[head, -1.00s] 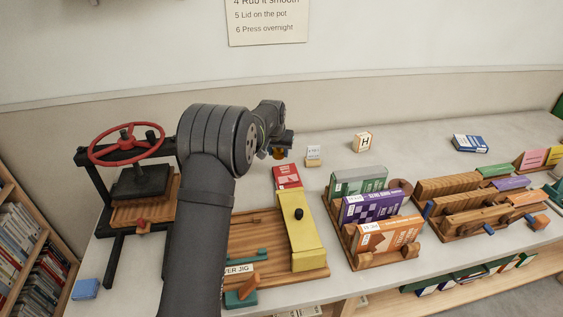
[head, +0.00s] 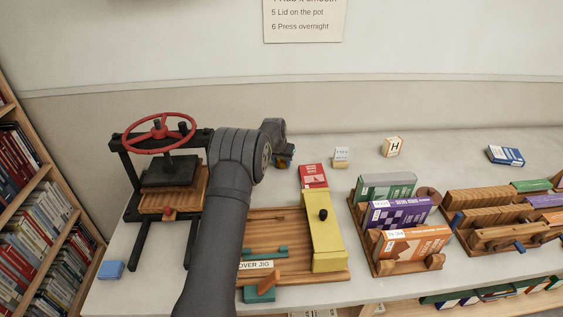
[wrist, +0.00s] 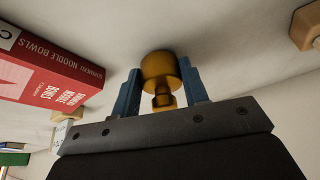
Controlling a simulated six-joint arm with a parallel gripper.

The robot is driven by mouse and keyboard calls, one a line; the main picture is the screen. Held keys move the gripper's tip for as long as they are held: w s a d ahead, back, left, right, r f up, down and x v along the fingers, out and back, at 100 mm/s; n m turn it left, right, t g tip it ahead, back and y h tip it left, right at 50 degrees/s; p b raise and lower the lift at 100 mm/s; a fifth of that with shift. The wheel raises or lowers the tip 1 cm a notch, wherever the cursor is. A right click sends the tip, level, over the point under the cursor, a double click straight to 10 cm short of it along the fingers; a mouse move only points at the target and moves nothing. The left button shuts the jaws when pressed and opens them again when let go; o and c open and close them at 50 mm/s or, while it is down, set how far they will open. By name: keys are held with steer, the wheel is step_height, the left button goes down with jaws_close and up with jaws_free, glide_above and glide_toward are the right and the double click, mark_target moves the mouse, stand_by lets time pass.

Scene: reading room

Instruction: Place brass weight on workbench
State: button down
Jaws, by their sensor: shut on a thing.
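The brass weight (wrist: 158,66) is a golden cylinder with a narrower neck and knob. In the wrist view it sits between the two blue fingers of my gripper (wrist: 162,88), which is shut on it. In the head view my gripper (head: 283,158) is over the back of the pale workbench (head: 440,150), left of and behind the red box (head: 313,176). Only a small part of the weight shows there, below the gripper. The weight is close to the bench top; I cannot tell whether it touches.
A press with a red wheel (head: 158,126) stands at the left. A wooden jig (head: 300,268) with a yellow piece is in front. A small card (head: 341,157), an H block (head: 392,147) and book racks (head: 408,266) are to the right. Bare bench lies around the H block.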

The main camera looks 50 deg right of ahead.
steer(key=shift+f, duration=0.15)
steer(key=c, duration=0.8)
jaws_free()
steer(key=shift+f, duration=0.15)
steer(key=shift+c, duration=0.2)
steer(key=v, duration=1.2)
steer(key=shift+s+a, duration=0.1)
